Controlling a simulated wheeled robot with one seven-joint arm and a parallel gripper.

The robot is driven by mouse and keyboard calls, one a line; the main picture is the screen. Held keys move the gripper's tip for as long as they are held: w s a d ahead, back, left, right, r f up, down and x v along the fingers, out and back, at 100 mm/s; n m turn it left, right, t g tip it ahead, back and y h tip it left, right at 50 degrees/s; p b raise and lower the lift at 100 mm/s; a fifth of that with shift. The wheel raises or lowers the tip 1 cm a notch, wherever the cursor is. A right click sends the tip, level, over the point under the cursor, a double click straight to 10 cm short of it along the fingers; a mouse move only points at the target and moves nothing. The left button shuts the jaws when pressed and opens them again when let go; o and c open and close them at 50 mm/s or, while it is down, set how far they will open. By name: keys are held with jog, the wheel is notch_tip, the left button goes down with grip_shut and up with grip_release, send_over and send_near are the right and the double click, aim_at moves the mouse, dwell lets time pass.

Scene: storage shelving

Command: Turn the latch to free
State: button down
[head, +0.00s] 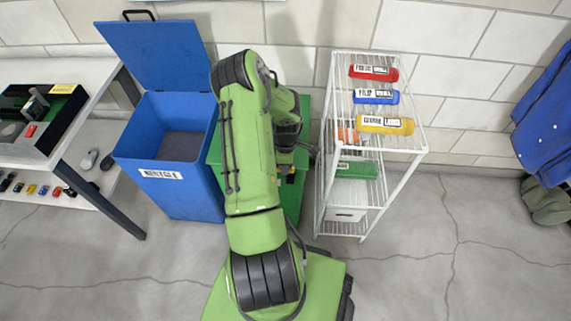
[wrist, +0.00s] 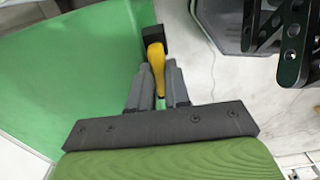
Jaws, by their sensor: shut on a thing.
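A latch with a yellow handle (wrist: 156,58) and a black block (wrist: 155,35) at its far end shows in the wrist view, beside a green panel. A small green piece (wrist: 160,103) shows at the handle's near end. My gripper (wrist: 158,70) has its two grey fingers on either side of the yellow handle and is shut on it. In the head view, my arm hides most of a green cabinet (head: 292,197), and I cannot make out the latch or my fingertips there.
A blue bin (head: 190,205) with its lid raised stands left of the green cabinet. A white table (head: 95,100) is at far left. Cracked floor is free at front right.

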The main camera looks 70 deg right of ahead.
dwell(0.4)
jog(key=c, duration=1.1)
grip_release()
notch_tip(320, 180, up, 16)
jog(key=p, duration=0.4)
jog(key=shift+f, duration=0.1)
